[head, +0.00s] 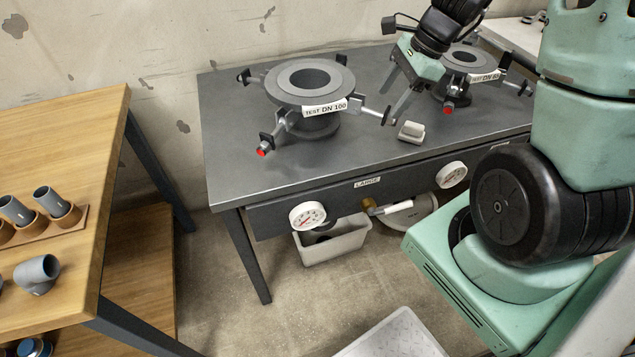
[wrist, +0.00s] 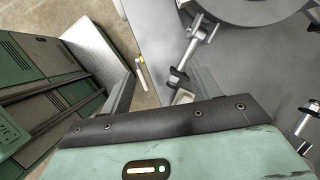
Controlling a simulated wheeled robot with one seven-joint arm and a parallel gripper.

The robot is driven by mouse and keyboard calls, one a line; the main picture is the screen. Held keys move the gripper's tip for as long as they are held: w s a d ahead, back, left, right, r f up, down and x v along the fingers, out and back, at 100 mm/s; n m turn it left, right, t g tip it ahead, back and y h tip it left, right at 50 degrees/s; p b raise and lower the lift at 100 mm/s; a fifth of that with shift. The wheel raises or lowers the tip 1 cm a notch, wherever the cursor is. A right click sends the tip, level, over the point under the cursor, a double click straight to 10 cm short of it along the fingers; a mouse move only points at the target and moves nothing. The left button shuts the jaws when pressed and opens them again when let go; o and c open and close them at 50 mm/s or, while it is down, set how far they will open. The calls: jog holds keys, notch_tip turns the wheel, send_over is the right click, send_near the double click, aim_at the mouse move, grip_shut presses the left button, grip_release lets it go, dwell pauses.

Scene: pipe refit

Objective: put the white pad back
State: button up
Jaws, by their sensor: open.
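The white pad (head: 411,131) is a small pale block lying on the dark grey test bench (head: 235,150), near its front edge and between the two test flanges. In the wrist view part of the pad (wrist: 183,97) shows just beyond the edge of my gripper's body; the rest is hidden. My gripper (head: 392,100) is open, pointing down above the bench, a little up and left of the pad in the head view. Nothing shows between its fingers, and it looks apart from the pad.
The TEST DN 100 flange (head: 311,82) with clamp arms stands left of my gripper; a smaller flange (head: 468,62) stands right. Gauges (head: 307,215) and a grey bin (head: 333,243) are at the bench front. A wooden table (head: 60,130) with pipe fittings is at left.

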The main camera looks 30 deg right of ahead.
jog(key=s+a+r+n+g, duration=0.1)
jog(key=s+a+r+n, duration=0.15)
jog(key=a+n, duration=0.7)
jog(key=s+a+r+n+g, duration=0.1)
jog(key=s+a+n+g, duration=0.15)
jog(key=a+n, duration=0.65)
jog(key=s+a+r+n+h, duration=0.1)
jog(key=s+a+n+h, duration=0.2)
jog(key=s+a+n, duration=0.8)
jog(key=shift+s+a+r+t, duration=0.2)
jog(key=shift+s+a+t, duration=0.25)
jog(key=shift+s+a, duration=0.1)
jog(key=shift+w, duration=0.1)
